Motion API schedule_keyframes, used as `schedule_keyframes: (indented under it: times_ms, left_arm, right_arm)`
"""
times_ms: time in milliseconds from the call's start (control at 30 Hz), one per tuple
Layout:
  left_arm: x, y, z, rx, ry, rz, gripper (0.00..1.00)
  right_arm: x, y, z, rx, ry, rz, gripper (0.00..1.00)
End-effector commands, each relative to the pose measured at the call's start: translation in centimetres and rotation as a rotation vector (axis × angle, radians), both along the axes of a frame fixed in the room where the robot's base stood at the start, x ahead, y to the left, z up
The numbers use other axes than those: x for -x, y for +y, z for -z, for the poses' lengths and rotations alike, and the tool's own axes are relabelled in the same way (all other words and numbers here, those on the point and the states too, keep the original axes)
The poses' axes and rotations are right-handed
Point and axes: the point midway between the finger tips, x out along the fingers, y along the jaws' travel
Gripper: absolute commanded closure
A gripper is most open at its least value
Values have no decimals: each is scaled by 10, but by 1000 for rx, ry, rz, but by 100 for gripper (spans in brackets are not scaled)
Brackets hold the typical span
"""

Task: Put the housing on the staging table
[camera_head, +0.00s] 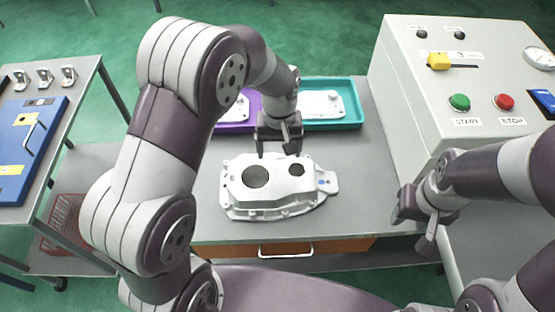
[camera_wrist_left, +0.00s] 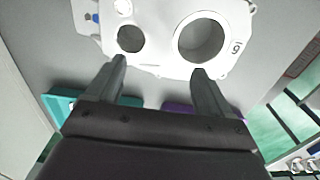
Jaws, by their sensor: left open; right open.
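The housing (camera_head: 275,185) is a pale aluminium casting with two round holes. It lies on a grey table (camera_head: 345,170) in front of the trays. It also shows at the top of the left wrist view (camera_wrist_left: 160,52), with a "6" label by its larger hole. My left gripper (camera_head: 280,150) is open just above the housing's far edge, fingers pointing down. In the left wrist view its two fingertips (camera_wrist_left: 160,68) are spread, close to that edge; contact cannot be told. My right gripper (camera_head: 415,220) is open and empty at the right, by the table's right edge.
A purple tray (camera_head: 220,126) and a teal tray (camera_head: 357,116), each with a casting, stand behind the housing. A control cabinet (camera_head: 410,90) with start and stop buttons stands at the right. At the left, another table (camera_head: 75,88) holds a blue plate (camera_head: 18,165) and small brackets.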

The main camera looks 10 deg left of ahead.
Motion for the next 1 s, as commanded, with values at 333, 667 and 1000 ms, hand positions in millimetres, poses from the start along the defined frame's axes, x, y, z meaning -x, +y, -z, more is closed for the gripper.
schedule_keyframes:
  times_ms: [333, 667, 1000]
  left_arm:
    - [104, 62, -37, -5, -101, 240, 19]
    - [132, 70, -36, -13, -119, 301, 19]
    - [132, 70, -37, -13, -118, 300, 42]
  right_arm:
    - [0, 0, 0, 0, 0, 0, 57]
    - [0, 0, 0, 0, 0, 0, 57]
    - [0, 0, -1, 0, 0, 0, 57]
